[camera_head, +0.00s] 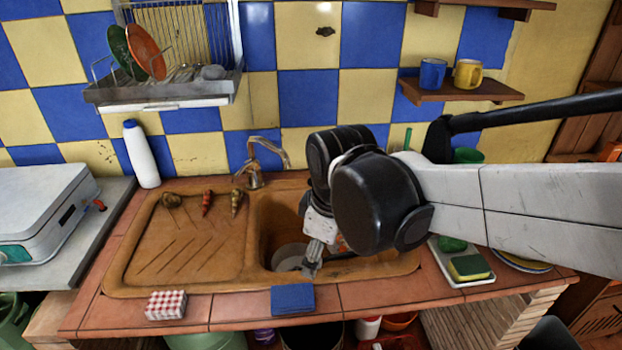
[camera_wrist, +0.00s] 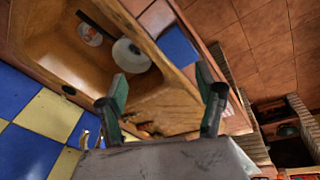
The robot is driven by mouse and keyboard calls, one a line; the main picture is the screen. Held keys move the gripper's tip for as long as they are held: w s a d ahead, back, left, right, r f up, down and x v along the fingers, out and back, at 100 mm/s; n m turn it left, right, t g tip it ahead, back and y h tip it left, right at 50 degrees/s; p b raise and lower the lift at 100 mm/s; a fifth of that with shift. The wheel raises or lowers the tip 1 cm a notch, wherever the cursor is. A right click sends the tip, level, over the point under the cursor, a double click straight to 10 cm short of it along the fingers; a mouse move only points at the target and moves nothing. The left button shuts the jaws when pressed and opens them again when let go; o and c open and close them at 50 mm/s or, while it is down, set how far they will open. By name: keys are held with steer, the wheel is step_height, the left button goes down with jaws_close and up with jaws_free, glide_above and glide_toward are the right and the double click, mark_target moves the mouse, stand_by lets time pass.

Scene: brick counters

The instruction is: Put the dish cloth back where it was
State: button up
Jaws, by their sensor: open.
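Two folded cloths lie on the tiled front edge of the counter; I cannot tell which one the task means. The blue cloth (camera_head: 293,299) is in front of the sink basin, and it shows in the wrist view (camera_wrist: 178,47). The red-and-white checked cloth (camera_head: 166,305) lies further left, in front of the drainboard. My gripper (camera_head: 312,264) hangs over the sink basin, behind the blue cloth and apart from it. In the wrist view its fingers (camera_wrist: 162,84) are spread with nothing between them.
The brown sink (camera_head: 190,287) holds a pale round dish (camera_head: 290,256). Several small vegetables lie on its drainboard. A faucet (camera_head: 254,168) rises behind the basin. A white bottle (camera_head: 141,153) stands at left. A sponge (camera_head: 468,267) sits on a tray at right. A dish rack hangs on the wall.

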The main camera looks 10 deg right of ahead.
steer(key=s+d+r+m+t, duration=0.3)
steer(key=s+d+m, duration=0.3)
steer(key=m, duration=0.4)
steer(key=shift+d+r+m+t, duration=0.25)
steer(key=shift+d+m+t, duration=0.05)
steer(key=shift+d+t, duration=0.55)
steer(key=shift+s, duration=0.1)
